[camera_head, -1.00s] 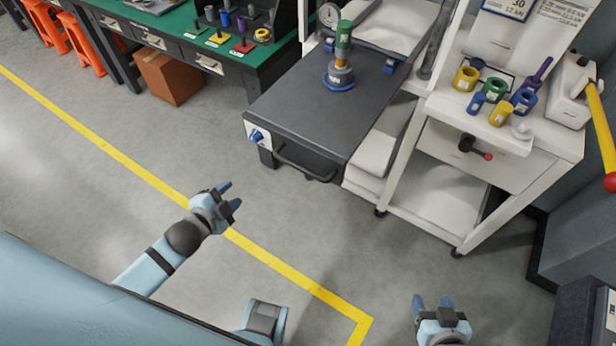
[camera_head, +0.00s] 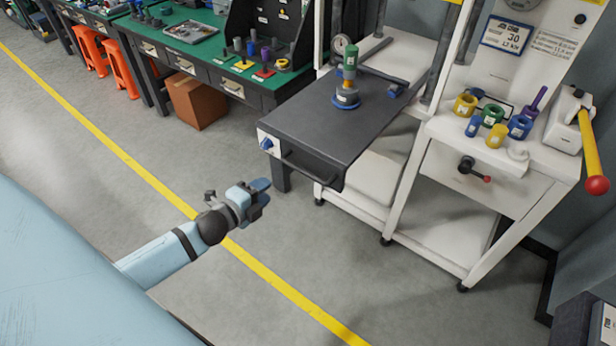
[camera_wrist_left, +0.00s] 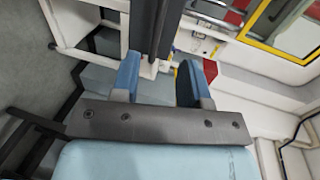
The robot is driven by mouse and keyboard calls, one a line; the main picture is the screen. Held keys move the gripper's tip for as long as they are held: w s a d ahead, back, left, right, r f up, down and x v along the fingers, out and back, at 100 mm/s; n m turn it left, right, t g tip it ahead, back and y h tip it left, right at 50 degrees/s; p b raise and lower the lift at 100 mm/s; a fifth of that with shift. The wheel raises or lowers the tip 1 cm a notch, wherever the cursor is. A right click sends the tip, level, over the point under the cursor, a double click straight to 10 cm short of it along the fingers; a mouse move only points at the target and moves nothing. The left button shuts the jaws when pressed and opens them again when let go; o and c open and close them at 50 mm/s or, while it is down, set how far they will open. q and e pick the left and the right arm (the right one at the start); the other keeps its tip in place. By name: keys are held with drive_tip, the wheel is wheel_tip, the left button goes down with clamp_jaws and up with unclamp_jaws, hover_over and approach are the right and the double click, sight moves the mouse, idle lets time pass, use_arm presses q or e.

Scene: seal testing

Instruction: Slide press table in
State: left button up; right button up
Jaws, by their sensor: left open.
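The press table (camera_head: 335,118) is a dark slab pulled out from the white press frame toward me. Its front has a dark bar handle (camera_head: 308,173) and a blue knob (camera_head: 266,144) at the left corner. A green, orange and blue stack (camera_head: 347,80) stands upright on the table. My left gripper (camera_head: 263,191) is open and empty, left of and short of the handle, apart from it. In the left wrist view its two blue fingers (camera_wrist_left: 158,83) are spread, with a dark bar beyond them that I cannot identify for sure. My right gripper is out of view.
A white side stand (camera_head: 470,180) with coloured rings and a dark crank is right of the press. A red-knobbed yellow lever (camera_head: 590,150) is at far right. A green workbench (camera_head: 215,62) and cardboard box (camera_head: 197,102) are at left. The floor in front is clear.

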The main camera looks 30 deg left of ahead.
sight(295, 169)
use_arm(q)
drive_tip(key=x, duration=0.7)
drive_tip(key=p+x, duration=0.1)
drive_tip(key=x, duration=0.6)
drive_tip(key=shift+d, duration=0.2)
clamp_jaws()
